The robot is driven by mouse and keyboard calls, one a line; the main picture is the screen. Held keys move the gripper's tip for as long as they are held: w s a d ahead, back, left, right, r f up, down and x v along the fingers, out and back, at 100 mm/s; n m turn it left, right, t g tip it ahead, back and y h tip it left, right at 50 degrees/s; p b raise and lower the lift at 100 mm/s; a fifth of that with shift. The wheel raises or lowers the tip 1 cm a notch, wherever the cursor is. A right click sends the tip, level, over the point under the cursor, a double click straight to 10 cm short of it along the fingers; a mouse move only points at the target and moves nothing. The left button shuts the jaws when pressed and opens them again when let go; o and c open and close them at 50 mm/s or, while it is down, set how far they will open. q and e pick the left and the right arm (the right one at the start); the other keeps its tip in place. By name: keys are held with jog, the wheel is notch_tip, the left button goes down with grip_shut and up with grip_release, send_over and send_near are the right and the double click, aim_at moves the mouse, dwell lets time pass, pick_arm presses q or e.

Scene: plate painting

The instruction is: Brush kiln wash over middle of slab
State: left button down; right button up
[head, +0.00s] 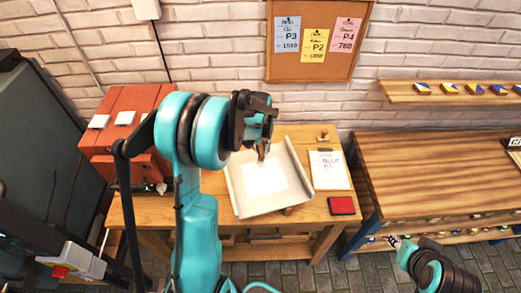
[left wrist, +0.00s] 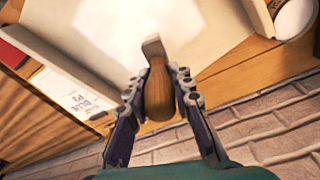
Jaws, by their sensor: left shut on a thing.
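A pale slab (head: 245,200) lies on the wooden table, tilted in the head view, with raised strips along its sides. A bright white patch covers its middle; the patch edge is blurred. My left gripper (head: 262,146) is over the slab's far part, shut on the wooden handle of a brush (left wrist: 158,95). In the left wrist view the brush's pale head points at the slab (left wrist: 75,30), over the bright patch. I cannot tell whether it touches the surface. My right arm shows at the lower right of the head view; its gripper (head: 396,241) is small and unclear.
A clipboard card (head: 328,170) and a red pad (head: 341,205) lie right of the slab. A small wooden item (head: 323,138) stands behind them. A red cabinet (head: 125,130) is at left. A second wooden bench (head: 440,180) stands at right. A brick wall is behind.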

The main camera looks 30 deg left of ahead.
pick_arm(q)
jog(key=shift+r, duration=0.55)
notch_tip(320, 180, up, 2)
jog(key=shift+r+p, duration=0.2)
jog(key=shift+p, duration=0.7)
jog(key=shift+r+p, duration=0.55)
jog(key=shift+r, duration=0.3)
